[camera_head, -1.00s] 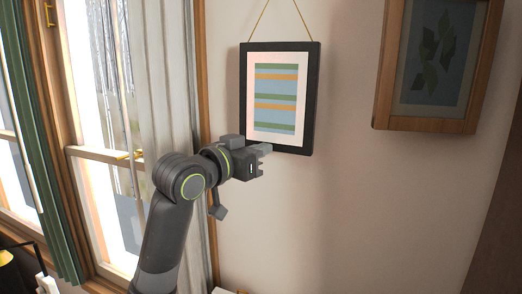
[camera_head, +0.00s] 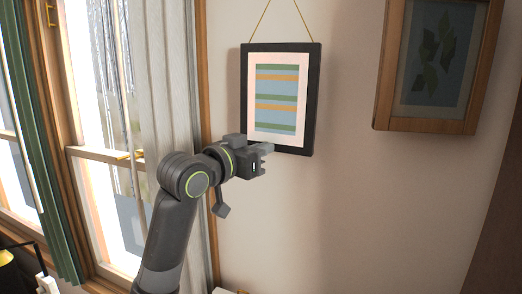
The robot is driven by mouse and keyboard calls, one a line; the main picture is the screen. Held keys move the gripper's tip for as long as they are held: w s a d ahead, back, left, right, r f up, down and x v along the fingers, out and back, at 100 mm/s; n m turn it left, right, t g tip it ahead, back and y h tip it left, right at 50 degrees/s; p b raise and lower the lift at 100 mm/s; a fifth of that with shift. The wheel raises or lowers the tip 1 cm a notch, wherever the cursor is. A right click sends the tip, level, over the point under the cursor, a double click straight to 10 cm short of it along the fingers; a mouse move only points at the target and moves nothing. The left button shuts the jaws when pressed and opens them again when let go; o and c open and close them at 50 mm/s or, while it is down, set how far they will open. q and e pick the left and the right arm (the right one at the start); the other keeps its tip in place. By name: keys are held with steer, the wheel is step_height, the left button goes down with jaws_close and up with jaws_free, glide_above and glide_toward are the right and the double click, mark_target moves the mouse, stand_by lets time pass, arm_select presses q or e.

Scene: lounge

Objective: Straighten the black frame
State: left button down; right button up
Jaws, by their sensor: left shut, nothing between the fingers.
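The black frame (camera_head: 312,100) hangs on the wall from a yellow cord (camera_head: 260,22). It holds a print with green, orange and blue stripes and a pale border. It looks close to upright, with a very slight lean at most. My left gripper (camera_head: 268,149) is shut and empty at the frame's lower left corner. Its fingertips overlap the bottom edge in the picture; I cannot tell whether they touch it. The gripper hides part of that corner. My right gripper is not in view.
A wooden frame with a leaf print (camera_head: 427,126) hangs to the right. A window (camera_head: 100,155) with a pale curtain (camera_head: 170,80) and a green curtain (camera_head: 45,170) is on the left. The wall (camera_head: 370,210) below the frames is clear.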

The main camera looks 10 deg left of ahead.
arm_select(q)
steer(key=shift+w, duration=0.3)
steer(key=shift+s+d, duration=0.15)
steer(key=shift+d, duration=0.5)
stand_by(0.5)
steer(key=shift+s, duration=0.15)
steer(key=s+a+p, duration=0.1)
steer(key=s+p, duration=0.1)
steer(key=s, duration=0.5)
steer(key=shift+s+a, duration=0.3)
stand_by(0.7)
steer(key=shift+f, duration=0.1)
